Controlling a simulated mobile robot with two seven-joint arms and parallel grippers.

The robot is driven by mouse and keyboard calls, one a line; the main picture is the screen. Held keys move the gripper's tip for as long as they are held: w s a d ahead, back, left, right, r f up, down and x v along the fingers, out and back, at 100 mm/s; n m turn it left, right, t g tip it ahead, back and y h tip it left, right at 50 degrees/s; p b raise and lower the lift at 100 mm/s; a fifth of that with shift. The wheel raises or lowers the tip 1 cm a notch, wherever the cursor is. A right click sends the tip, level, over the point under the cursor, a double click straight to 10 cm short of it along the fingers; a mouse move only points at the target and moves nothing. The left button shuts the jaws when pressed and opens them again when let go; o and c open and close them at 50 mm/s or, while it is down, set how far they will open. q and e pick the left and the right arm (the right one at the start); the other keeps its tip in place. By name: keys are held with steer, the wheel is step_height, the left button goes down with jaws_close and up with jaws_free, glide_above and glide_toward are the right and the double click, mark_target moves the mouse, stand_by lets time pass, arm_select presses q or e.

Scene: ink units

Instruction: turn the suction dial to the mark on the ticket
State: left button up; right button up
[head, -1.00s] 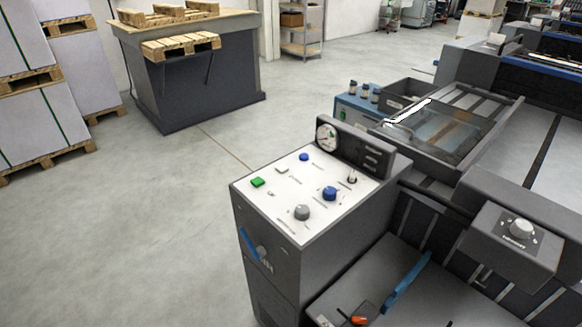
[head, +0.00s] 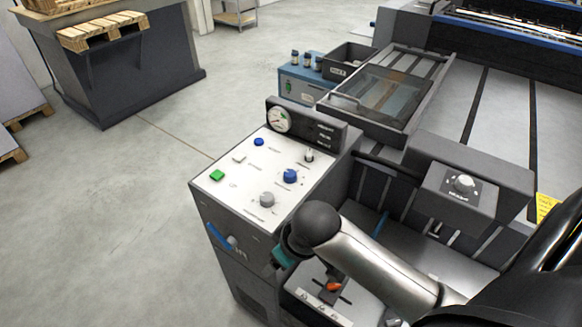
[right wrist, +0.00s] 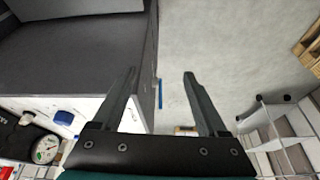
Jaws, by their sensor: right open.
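A pale dial (head: 463,185) sits on a separate grey box at the right. The labels are too small to read, so I cannot tell which is the suction dial. A yellow paper (head: 546,206), perhaps the ticket, is partly visible at the right; its mark is unreadable. My right arm reaches in from the lower right. In the right wrist view my right gripper (right wrist: 160,78) is open and empty, apart from the knobs.
A round gauge (head: 279,120) stands behind the panel; it also shows in the right wrist view (right wrist: 46,149). A blue handle (head: 219,236) is on the cabinet's front. An orange-handled lever (head: 333,287) lies below my arm. Open floor (head: 110,210) is at the left.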

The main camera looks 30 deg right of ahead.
steer(key=w+d+r, duration=0.8)
steer(key=w, duration=0.2)
steer(key=m+h, duration=0.1)
steer(key=m, duration=0.2)
glide_toward(290, 173)
steer(key=shift+t, duration=0.3)
steer(key=b+x, duration=0.1)
steer(key=x, duration=0.2)
steer(key=b+x, duration=0.1)
steer(key=x, duration=0.1)
steer(key=b+x, duration=0.1)
steer(key=x, duration=0.2)
steer(key=shift+s+f, duration=0.15)
steer(key=shift+f, duration=0.25)
jaws_close()
